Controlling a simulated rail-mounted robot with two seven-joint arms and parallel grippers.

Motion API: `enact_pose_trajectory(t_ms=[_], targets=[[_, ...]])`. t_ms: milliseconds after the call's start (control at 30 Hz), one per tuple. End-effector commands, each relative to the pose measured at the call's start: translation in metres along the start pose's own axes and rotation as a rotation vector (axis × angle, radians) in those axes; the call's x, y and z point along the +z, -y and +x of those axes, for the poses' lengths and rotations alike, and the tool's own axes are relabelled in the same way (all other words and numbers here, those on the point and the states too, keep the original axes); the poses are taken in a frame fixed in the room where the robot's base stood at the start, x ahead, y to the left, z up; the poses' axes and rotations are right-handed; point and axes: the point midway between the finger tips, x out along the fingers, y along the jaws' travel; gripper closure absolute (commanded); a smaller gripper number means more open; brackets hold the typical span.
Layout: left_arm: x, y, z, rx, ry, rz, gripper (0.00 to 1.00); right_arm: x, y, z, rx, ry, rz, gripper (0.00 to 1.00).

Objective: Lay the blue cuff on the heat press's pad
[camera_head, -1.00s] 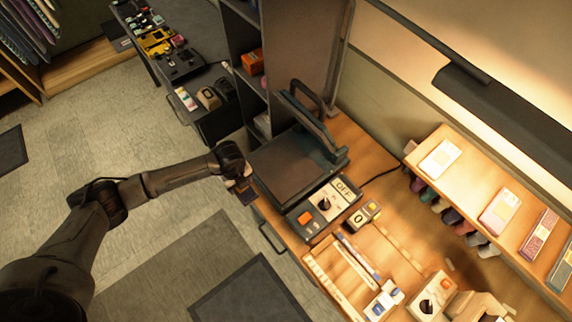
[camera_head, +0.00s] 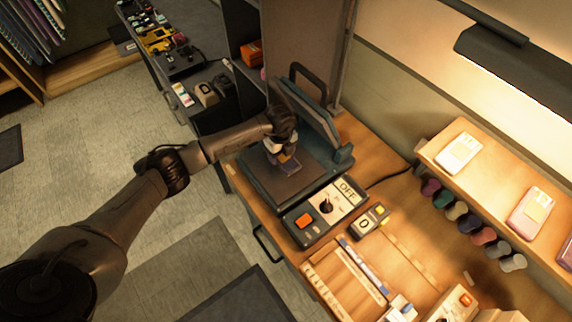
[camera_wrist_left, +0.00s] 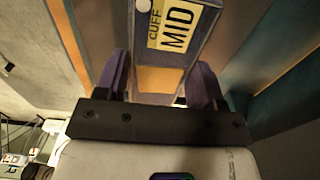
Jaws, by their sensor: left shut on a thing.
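The heat press (camera_head: 318,128) stands open on the wooden bench, its upper plate tilted up at the back. Its dark pad (camera_head: 305,182) is bare apart from where my gripper is. My left gripper (camera_head: 283,156) is over the pad, shut on the blue cuff (camera_head: 291,167). In the left wrist view the cuff (camera_wrist_left: 158,78) lies between my left fingers (camera_wrist_left: 160,88), with a pale label reading CUFF MID and an orange patch. I cannot tell whether the cuff touches the pad. My right gripper is not in view.
The press's control panel (camera_head: 325,207) reads OFF, with an orange button and a dial. A small counter box (camera_head: 368,221) sits beside it. A wooden shelf (camera_head: 490,175) with cards and hanging coloured pieces is at right. A dark cabinet (camera_head: 245,95) stands behind the arm.

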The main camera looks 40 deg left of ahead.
Motion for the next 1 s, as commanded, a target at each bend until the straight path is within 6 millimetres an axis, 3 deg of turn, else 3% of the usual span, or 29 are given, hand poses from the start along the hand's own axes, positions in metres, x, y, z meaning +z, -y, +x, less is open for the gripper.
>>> enact_pose_trajectory(t_ms=[267, 567, 1000], targets=[[0.000, 0.000, 0.011, -0.001, -0.001, 0.000, 0.61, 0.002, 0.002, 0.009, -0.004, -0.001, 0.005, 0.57], [-0.001, 0.001, 0.045, -0.002, -0.001, -0.001, 0.61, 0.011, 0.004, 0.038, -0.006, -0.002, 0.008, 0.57], [0.001, 0.003, 0.045, -0.001, 0.000, -0.002, 0.61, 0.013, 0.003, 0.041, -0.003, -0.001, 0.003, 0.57]])
